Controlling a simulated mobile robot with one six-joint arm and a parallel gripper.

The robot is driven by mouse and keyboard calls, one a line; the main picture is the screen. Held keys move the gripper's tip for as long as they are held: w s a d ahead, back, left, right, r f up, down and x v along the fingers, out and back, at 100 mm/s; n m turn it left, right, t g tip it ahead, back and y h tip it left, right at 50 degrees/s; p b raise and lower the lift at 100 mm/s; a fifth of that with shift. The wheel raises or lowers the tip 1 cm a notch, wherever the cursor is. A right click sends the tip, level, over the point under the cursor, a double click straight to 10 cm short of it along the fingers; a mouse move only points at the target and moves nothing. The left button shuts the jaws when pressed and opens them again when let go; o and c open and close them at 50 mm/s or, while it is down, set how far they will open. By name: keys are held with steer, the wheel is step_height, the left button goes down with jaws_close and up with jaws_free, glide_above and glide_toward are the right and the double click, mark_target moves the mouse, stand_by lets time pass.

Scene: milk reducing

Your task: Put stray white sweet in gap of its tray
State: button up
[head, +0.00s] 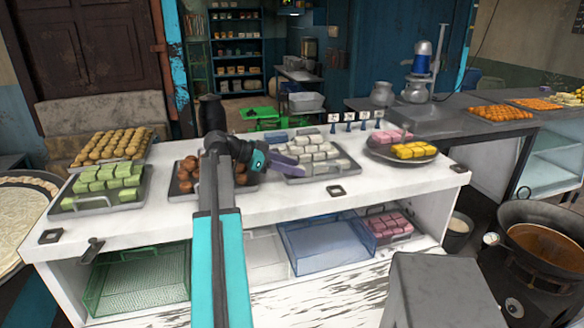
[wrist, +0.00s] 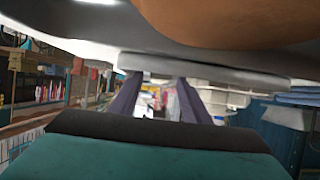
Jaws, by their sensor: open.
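A tray of white sweets (head: 350,175) stands on the white counter, right of its middle, in the head view. White sweets (head: 320,148) sit in rows towards its back. My gripper (head: 298,165) reaches in from the left, low over the tray's left front part, and hides some of it. Its purple-grey fingers are apart; in the wrist view my gripper (wrist: 155,98) also shows open, with no sweet seen held between the fingers.
A tray of brown round sweets (head: 186,174) is left of my gripper, partly behind my arm. A tray of green sweets (head: 105,185) is farther left. A plate of pink and yellow sweets (head: 414,152) is to the right. Small label stands (head: 348,122) line the back. The counter's front strip is mostly clear.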

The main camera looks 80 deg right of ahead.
steer(key=shift+r, duration=0.1)
steer(key=b+v, duration=0.2)
steer(key=v, duration=1)
steer(key=shift+b, duration=0.4)
